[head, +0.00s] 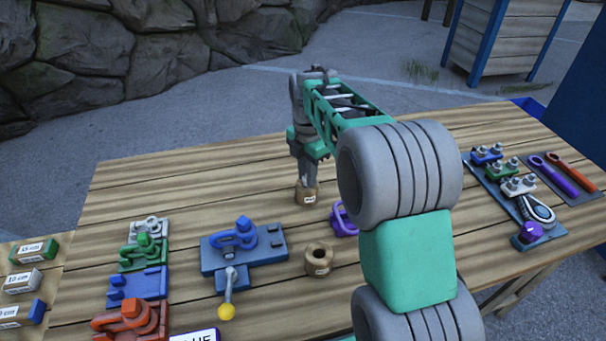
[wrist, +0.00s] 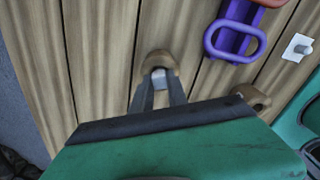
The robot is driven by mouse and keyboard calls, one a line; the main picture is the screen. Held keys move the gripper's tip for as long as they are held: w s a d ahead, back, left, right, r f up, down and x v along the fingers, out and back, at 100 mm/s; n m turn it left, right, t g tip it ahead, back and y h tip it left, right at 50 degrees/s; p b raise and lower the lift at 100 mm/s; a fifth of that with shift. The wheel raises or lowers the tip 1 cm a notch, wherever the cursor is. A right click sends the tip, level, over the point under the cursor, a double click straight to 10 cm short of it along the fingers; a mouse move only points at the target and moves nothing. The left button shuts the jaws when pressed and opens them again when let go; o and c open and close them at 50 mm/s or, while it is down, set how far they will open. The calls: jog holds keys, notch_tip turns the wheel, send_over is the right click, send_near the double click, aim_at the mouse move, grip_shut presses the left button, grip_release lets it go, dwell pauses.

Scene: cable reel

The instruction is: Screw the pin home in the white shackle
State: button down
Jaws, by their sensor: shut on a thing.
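The white shackle (head: 150,227) lies on its pale block at the back of a row of coloured blocks, left on the table in the head view. My gripper (head: 307,186) points down at a brown round holder (head: 306,196) in the middle of the table. In the wrist view my gripper (wrist: 160,88) is shut, its fingertips at the mouth of the holder (wrist: 157,57). A small pale piece, seemingly the pin (wrist: 159,75), shows between the fingertips, with the holder around it. Its lower part is hidden. The shackle is out of the wrist view.
A blue fixture (head: 213,254) with a blue shackle and a yellow-knobbed lever (head: 227,310) stands left of centre. An empty brown holder (head: 318,261) and a purple shackle (head: 343,220) are near my arm. Green and orange shackles (head: 130,318) are at left. Boards with hardware (head: 515,197) lie right.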

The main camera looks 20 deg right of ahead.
jog(key=shift+r+p, duration=1.75)
jog(key=shift+r, duration=0.7)
